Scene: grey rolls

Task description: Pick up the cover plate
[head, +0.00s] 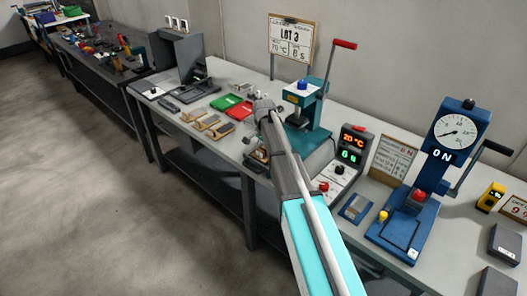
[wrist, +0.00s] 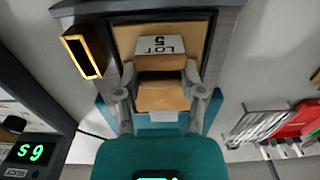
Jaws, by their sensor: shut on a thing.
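My gripper (wrist: 160,97) shows in the wrist view with its two grey fingers shut on the sides of a tan, flat-faced piece (wrist: 163,94). This piece is the likely cover plate, though its full outline is partly hidden.
The teal lever press (head: 307,115) stands close to my arm. A controller with red and green digits (head: 348,150) and a blue gauge press (head: 425,185) stand right. Red (head: 225,102) and green (head: 240,109) trays and small tan-topped parts (head: 208,122) lie left. The floor in front is clear.

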